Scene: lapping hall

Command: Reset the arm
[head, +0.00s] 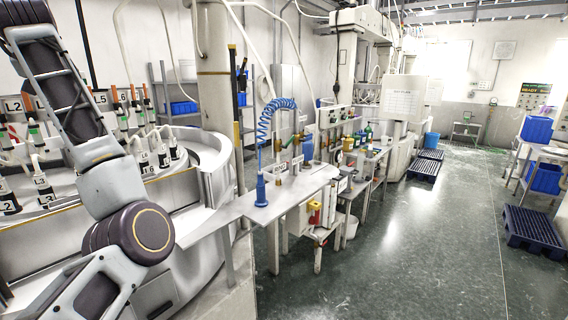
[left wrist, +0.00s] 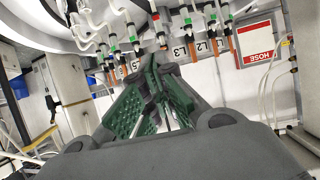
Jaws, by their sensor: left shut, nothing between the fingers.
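My left arm (head: 120,200) fills the left side of the head view, with its upper links raised past the top edge and its lower links at the bottom left. My left gripper (left wrist: 152,98) shows in the left wrist view, with its green ribbed finger pads close together. It is shut and empty. Above it hang hoses with labelled fittings, such as L3 (left wrist: 180,52). The left gripper is not visible in the head view. My right gripper is in neither view.
A round white machine with labelled hoses (head: 165,155) stands close behind my left arm. A metal bench (head: 300,195) carries a blue coiled hose (head: 268,125). The floor (head: 420,240) to the right is clear, with dark blue pallets (head: 535,230) at its edge.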

